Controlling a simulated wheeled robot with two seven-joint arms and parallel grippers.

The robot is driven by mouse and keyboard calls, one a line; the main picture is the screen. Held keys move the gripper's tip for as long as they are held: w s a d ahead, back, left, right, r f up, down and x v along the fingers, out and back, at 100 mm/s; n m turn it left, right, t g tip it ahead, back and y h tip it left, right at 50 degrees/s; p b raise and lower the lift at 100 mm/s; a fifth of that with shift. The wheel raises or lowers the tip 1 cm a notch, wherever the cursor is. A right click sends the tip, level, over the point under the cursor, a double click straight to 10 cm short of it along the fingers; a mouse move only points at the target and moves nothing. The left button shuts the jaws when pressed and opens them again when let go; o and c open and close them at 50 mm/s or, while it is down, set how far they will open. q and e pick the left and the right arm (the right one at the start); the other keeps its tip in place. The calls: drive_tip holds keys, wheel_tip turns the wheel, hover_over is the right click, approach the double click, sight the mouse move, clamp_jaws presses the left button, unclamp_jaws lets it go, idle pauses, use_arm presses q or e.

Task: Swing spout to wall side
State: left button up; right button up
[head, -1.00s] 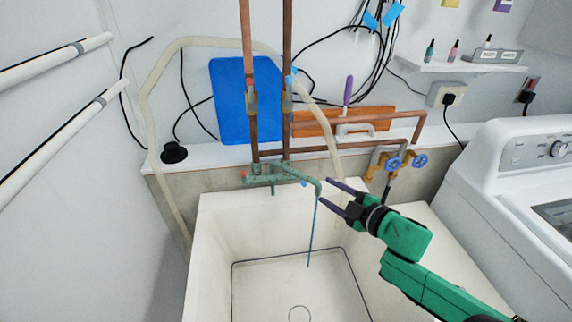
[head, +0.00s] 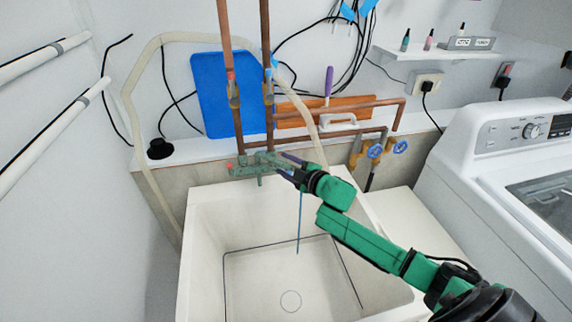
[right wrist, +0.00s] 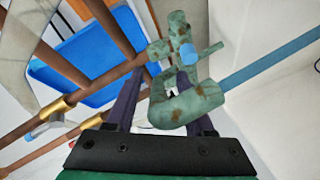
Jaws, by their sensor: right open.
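The green, weathered faucet (head: 243,165) sits at the back wall of the white sink (head: 205,235), below two copper pipes. Its spout end is partly hidden by my right gripper (head: 284,165) in the head view. In the right wrist view the curved spout (right wrist: 192,104) is close up, covering much of one finger, with the other finger beside it. The fingers are open. Whether they touch the spout cannot be told. A thin blue water stream (head: 299,222) falls from the spout into the basin. My left gripper is not in view.
Copper pipes (head: 228,50) rise just behind the faucet. Valves with blue handles (head: 375,151) stand right of it. A blue board (head: 222,95) leans on the wall, and a white washing machine (head: 455,165) is at the right. The basin's middle is clear.

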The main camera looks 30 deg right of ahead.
clamp_jaws()
drive_tip(key=shift+s, duration=0.1)
drive_tip(key=shift+f, duration=0.15)
idle(1.1)
